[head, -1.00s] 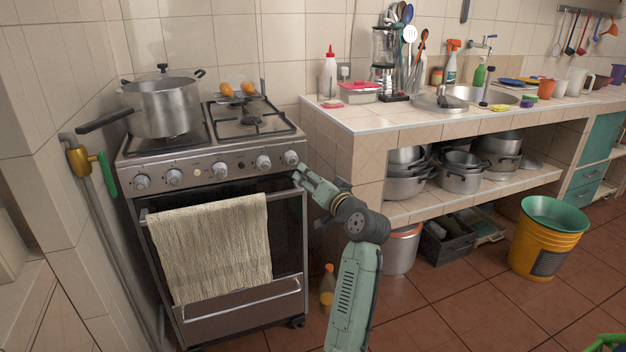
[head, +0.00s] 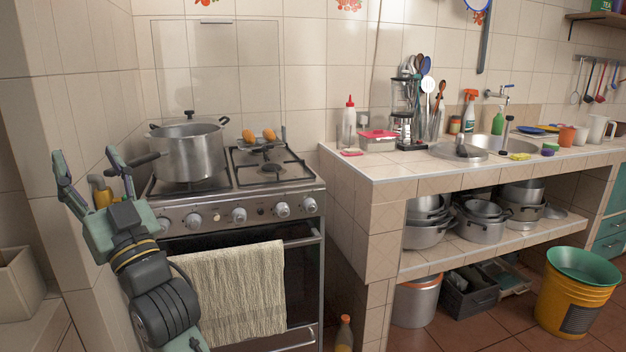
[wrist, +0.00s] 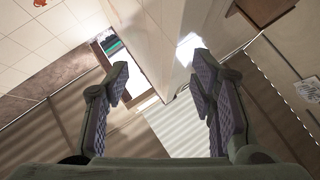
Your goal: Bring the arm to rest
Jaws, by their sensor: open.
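My gripper (head: 88,172) is raised at the left in the head view, pointing up, in front of the tiled wall beside the stove. Its two fingers are spread apart with nothing between them. In the wrist view the open fingers (wrist: 164,85) frame a pale wall corner and striped light. My arm rises from the bottom edge of the head view and covers part of the stove's left side.
The stove (head: 240,215) carries a large pot (head: 188,152) with its black handle reaching toward my gripper. A towel (head: 232,295) hangs on the oven door. The tiled counter (head: 385,168) stands to the right. A yellow bucket (head: 575,300) is on the floor.

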